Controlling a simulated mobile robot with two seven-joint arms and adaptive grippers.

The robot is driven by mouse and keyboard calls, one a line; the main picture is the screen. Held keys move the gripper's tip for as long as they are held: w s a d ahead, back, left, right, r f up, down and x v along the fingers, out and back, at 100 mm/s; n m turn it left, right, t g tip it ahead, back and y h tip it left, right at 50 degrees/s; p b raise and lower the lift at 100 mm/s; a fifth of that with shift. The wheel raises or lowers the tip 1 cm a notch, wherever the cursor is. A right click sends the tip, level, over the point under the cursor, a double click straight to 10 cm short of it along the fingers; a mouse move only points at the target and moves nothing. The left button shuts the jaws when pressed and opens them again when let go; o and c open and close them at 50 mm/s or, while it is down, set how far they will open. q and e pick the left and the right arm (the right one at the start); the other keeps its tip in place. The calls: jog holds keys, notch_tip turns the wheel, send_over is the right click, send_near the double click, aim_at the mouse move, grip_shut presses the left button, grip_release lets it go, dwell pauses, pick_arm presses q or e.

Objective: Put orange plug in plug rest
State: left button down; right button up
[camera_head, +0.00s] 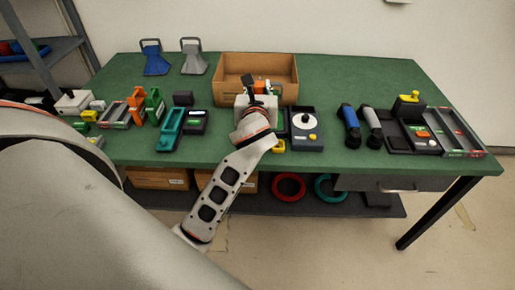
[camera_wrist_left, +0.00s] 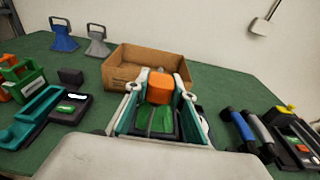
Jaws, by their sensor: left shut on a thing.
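My left gripper (camera_head: 258,88) reaches over the middle of the table, in front of the open cardboard box. It is shut on the orange plug (camera_wrist_left: 160,87), a blocky orange piece between its fingers in the left wrist view. The plug also shows as a small orange patch (camera_head: 261,84) in the head view, partly hidden by the gripper. Between the fingers below it the wrist view shows a dark green surface. I cannot tell for sure which item is the plug rest; the arm hides part of the table there. My right gripper is in neither view.
The cardboard box (camera_head: 284,96) stands at the back middle. A dark device with a white dial (camera_head: 305,128) is right of the arm. Blue (camera_head: 349,126) and grey handsets lie further right. Bare green tabletop (camera_head: 345,80) lies back right.

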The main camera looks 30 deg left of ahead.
pick_arm(q)
jog(key=shift+s+a+f, duration=0.1)
notch_tip(320, 180, down, 15)
jog(key=b, duration=0.4)
jog(key=shift+f, duration=0.1)
jog(key=shift+f+b, duration=0.9)
jog(key=shift+f, duration=1.45)
jog(key=shift+f, duration=0.2)
jog(key=c, duration=1.7)
grip_release()
